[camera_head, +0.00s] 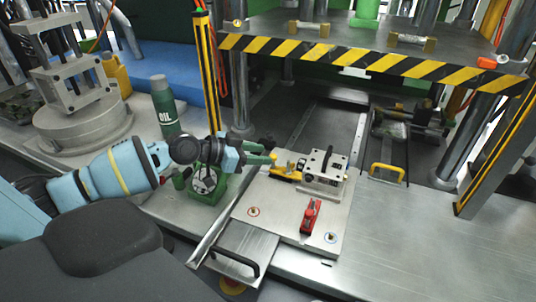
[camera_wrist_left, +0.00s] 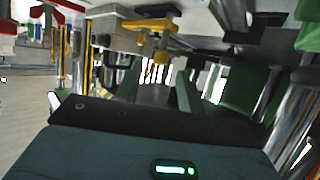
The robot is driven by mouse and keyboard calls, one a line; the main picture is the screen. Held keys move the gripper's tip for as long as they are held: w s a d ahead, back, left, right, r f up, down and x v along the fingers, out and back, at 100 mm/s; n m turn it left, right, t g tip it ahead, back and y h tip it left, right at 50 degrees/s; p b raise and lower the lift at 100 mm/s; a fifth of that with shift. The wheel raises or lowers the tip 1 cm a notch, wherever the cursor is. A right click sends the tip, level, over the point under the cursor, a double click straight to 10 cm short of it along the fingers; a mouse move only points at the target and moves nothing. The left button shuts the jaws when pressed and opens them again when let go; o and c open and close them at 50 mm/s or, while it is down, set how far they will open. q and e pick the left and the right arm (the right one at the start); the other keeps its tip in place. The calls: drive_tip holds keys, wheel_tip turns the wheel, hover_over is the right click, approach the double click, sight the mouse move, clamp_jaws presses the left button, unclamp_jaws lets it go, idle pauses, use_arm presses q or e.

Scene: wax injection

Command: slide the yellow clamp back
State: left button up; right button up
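The yellow clamp (camera_head: 285,175) sits on the metal plate (camera_head: 262,192), just left of a grey metal block (camera_head: 324,170). My left gripper (camera_head: 271,153) reaches in from the left, its green fingers just beside the clamp's left end. In the left wrist view the fingers (camera_wrist_left: 157,82) stand apart with a gap between them, and the yellow clamp (camera_wrist_left: 151,38) shows beyond and above their tips. No grip on the clamp shows; whether a finger touches it I cannot tell. My right gripper is in neither view.
A red clamp (camera_head: 311,216) stands on the plate's front part. A green oil bottle (camera_head: 163,105) and a green dial unit (camera_head: 207,183) stand left. A yellow-black striped press plate (camera_head: 375,58) overhangs behind. A yellow handle (camera_head: 387,170) lies right; the front-right bench is clear.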

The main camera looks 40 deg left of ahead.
sight(272, 155)
use_arm(q)
drive_tip(key=shift+x, duration=1.65)
clamp_jaws()
